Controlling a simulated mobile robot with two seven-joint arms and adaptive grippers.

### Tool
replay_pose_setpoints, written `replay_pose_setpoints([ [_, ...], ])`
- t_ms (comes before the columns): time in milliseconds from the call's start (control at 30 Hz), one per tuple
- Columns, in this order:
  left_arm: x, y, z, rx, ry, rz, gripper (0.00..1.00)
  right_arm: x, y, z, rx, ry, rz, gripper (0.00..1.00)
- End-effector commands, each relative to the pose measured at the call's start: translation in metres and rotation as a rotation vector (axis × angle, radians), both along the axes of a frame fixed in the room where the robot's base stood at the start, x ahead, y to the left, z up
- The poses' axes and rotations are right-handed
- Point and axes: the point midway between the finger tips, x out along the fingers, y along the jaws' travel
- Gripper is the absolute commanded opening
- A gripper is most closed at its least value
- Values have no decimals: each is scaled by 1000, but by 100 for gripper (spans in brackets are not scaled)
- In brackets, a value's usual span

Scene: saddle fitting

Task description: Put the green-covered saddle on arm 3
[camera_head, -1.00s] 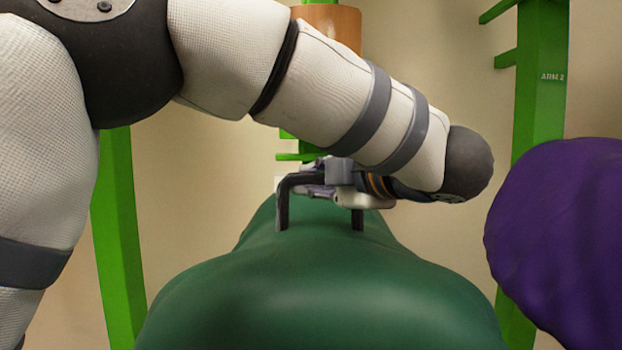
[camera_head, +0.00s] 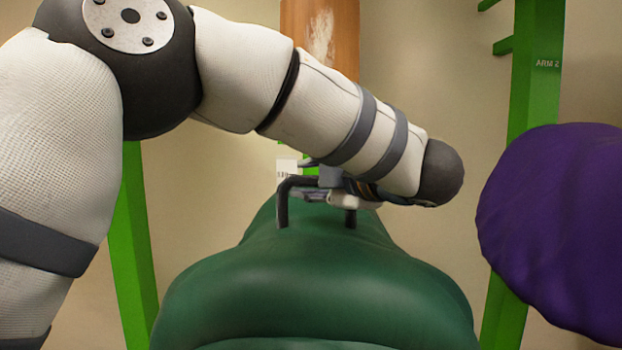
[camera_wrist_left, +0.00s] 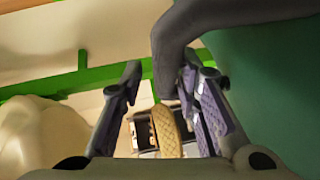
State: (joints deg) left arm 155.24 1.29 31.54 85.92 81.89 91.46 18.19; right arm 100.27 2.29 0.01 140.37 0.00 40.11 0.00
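The green-covered saddle (camera_head: 318,285) fills the lower middle of the head view, its narrow end pointing away from me. A dark upright handle (camera_head: 283,205) stands on that far end. My left gripper (camera_head: 322,192) is at the handle. In the left wrist view its two fingers (camera_wrist_left: 160,100) are apart, with the dark handle (camera_wrist_left: 178,45) close beside the right-hand finger and a gap to the other. The saddle's green side (camera_wrist_left: 270,60) shows at the right there. What carries the saddle underneath is hidden. Arm 3 cannot be identified. My right gripper is not in view.
A purple-covered saddle (camera_head: 560,225) is close on the right, beside a green post (camera_head: 535,90) labelled ARM 2. Another green post (camera_head: 133,250) stands at the left. Behind are a wooden post (camera_head: 322,55) and a small white label (camera_head: 287,168), too small to read.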

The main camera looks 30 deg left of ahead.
Motion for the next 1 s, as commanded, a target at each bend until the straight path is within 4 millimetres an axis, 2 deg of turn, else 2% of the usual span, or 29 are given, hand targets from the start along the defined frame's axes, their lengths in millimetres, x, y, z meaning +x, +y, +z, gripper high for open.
replay_pose_setpoints([
  [333, -2, -5, -2, -3, 8, -3, 39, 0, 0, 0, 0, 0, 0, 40],
  [433, -10, -20, 2, -1, 5, -4, 39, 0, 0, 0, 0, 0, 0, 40],
  [700, -44, -82, 16, 1, 0, -3, 39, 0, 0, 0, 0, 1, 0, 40],
  [833, -54, -98, 20, 0, 0, -2, 39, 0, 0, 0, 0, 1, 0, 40],
  [1000, -58, -105, 21, -1, 0, 0, 39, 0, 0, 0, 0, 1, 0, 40],
])
